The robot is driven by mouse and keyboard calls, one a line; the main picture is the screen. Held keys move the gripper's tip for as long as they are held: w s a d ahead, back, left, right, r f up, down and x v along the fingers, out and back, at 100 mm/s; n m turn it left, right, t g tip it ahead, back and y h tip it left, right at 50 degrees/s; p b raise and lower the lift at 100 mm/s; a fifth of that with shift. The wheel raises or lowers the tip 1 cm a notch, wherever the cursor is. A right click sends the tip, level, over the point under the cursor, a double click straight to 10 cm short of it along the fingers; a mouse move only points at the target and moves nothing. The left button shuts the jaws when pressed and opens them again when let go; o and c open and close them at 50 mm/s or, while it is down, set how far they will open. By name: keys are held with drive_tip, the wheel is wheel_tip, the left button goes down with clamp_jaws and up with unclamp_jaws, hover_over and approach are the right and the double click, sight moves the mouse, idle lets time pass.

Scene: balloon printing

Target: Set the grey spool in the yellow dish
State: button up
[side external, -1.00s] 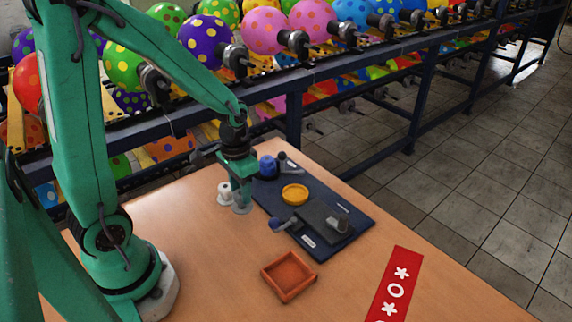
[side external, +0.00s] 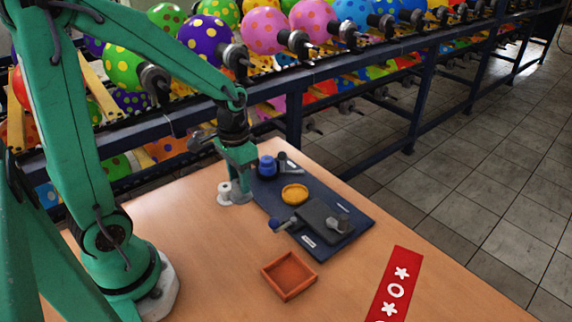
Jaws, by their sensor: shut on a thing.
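The yellow dish (side external: 294,195) is a shallow round dish on the dark blue mat. It looks empty. My gripper (side external: 241,186) points down at the mat's left edge, left of and apart from the dish. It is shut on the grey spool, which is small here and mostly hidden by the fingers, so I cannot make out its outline. A white roll-like piece (side external: 225,190) stands upright on the table just left of the gripper.
The blue mat (side external: 357,221) also bears a dark grey block (side external: 319,217), a blue knob-like item (side external: 267,166) and a small dark device. An empty orange tray (side external: 289,293) and a red patterned strip (side external: 394,290) lie in front. Racks of balloons stand behind.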

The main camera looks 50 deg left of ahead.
drive_tip(key=shift+w, duration=0.15)
drive_tip(key=w+d+r, duration=0.1)
drive_tip(key=w+d, duration=0.2)
drive_tip(key=w, duration=1.1)
drive_tip(key=shift+w+r, duration=0.15)
drive_tip(key=shift+r, duration=0.1)
drive_tip(key=shift+f, duration=0.25)
drive_tip(key=shift+f, duration=2.2)
drive_tip(key=shift+f, duration=1.05)
idle(0.5)
drive_tip(key=o, duration=0.9)
drive_tip(key=shift+r, duration=0.15)
drive_tip(key=shift+r, duration=3.8)
